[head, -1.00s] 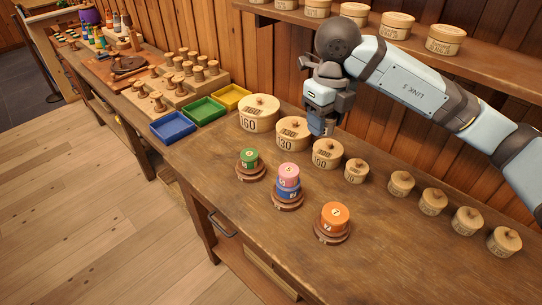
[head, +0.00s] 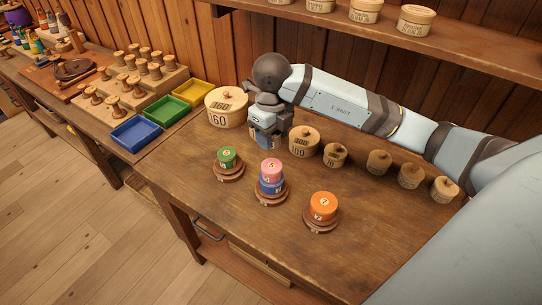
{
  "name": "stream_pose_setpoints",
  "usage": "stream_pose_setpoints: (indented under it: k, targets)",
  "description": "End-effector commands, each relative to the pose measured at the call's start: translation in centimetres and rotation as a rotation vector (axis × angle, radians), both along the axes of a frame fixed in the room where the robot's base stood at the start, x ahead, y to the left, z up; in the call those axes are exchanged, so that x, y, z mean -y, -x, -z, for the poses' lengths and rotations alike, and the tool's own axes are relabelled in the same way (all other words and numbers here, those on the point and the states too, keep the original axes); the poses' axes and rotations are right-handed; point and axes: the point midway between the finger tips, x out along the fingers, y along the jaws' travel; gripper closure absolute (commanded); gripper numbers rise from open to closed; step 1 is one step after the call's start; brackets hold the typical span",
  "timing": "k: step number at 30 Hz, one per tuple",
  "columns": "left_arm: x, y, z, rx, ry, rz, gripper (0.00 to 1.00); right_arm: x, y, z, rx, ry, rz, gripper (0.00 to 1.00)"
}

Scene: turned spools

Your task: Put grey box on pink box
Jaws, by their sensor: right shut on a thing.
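The pink box (head: 271,168) sits on top of a blue piece (head: 271,184), on a round brown wooden base near the middle of the table. My right gripper (head: 270,139) is behind and above this stack, pointing down in front of the canisters. It is shut on a small blue-grey piece, mostly hidden by the fingers; I cannot tell for certain whether it is the grey box. No other grey box shows. The left gripper is not in view.
A green piece (head: 227,157) and an orange piece (head: 323,206) stand on wooden bases either side of the stack. Lidded wooden canisters, including a large one (head: 226,108), line the back. Blue (head: 137,134), green and yellow trays lie left.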

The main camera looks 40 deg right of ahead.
Motion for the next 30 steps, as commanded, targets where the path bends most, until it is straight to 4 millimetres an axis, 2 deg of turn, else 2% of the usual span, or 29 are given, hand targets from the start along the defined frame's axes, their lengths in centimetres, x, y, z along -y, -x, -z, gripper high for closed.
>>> stream_pose_setpoints:
  k: [3,11,18,30]
  targets:
    - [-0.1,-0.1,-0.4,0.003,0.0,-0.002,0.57,0.0,0.1,2.2,-0.002,-0.002,0.001,0.77]
    - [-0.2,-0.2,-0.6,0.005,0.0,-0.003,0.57,0.0,0.0,4.3,-0.001,-0.001,0.0,0.77]
    - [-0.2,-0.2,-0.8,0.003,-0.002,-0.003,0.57,0.0,0.0,7.6,-0.001,-0.002,-0.001,0.77]
    - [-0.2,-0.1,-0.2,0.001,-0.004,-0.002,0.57,0.0,0.0,8.4,0.001,0.0,-0.001,0.77]
